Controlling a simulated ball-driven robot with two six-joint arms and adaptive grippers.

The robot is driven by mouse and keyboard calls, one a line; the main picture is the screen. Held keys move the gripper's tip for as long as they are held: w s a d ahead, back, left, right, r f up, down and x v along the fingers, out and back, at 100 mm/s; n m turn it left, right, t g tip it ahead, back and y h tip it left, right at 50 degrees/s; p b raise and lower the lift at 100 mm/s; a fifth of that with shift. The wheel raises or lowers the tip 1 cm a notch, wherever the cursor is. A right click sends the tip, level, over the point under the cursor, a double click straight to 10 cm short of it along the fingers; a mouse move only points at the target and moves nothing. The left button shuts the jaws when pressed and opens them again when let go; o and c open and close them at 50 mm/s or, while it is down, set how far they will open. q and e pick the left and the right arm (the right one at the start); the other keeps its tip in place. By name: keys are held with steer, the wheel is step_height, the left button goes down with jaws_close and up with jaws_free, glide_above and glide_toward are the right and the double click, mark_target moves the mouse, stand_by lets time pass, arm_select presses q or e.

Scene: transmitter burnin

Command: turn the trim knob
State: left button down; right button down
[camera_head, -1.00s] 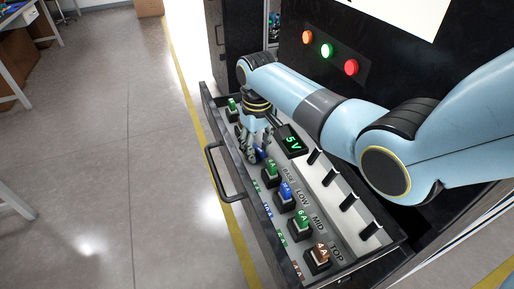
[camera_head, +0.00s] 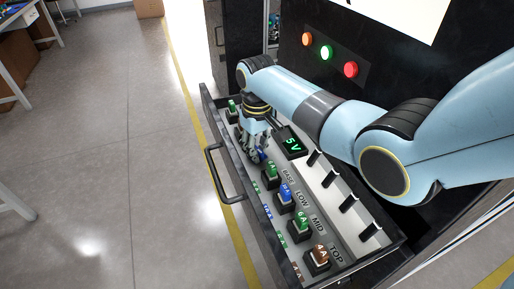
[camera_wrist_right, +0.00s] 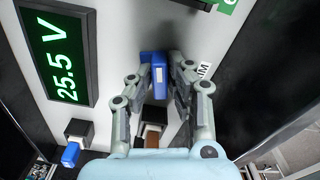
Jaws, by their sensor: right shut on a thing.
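The trim knob is the blue block (camera_wrist_right: 157,74) in the right wrist view, beside a partly covered label ending in "IM" (camera_wrist_right: 204,70). My right gripper (camera_wrist_right: 159,66) is shut on it, one finger on each side. In the head view my right gripper (camera_head: 256,152) reaches down into the open drawer, and only a bit of blue shows at its fingertips. A display (camera_wrist_right: 62,55) by the knob reads 25.5 V in the wrist view; in the head view the display (camera_head: 292,144) shows only "5 V", partly covered. My left gripper is not in view.
Several coloured plugs, such as the brown one (camera_head: 320,255) and the green one (camera_head: 302,222), stand in a row along the drawer (camera_head: 388,245). Black upright pieces (camera_head: 348,203) line its back strip. A handle (camera_head: 222,178) sticks out in front. Indicator lights (camera_head: 327,53) are on the cabinet.

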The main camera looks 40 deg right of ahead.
steer(key=shift+r+n+p, duration=0.1)
steer(key=shift+n+p, duration=0.55)
steer(key=shift+n, duration=0.25)
steer(key=shift+n+p, duration=0.75)
steer(key=shift+n, duration=0.45)
steer(key=shift+n+p, duration=0.75)
steer(key=shift+n, duration=1.35)
steer(key=c, duration=1.3)
jaws_free()
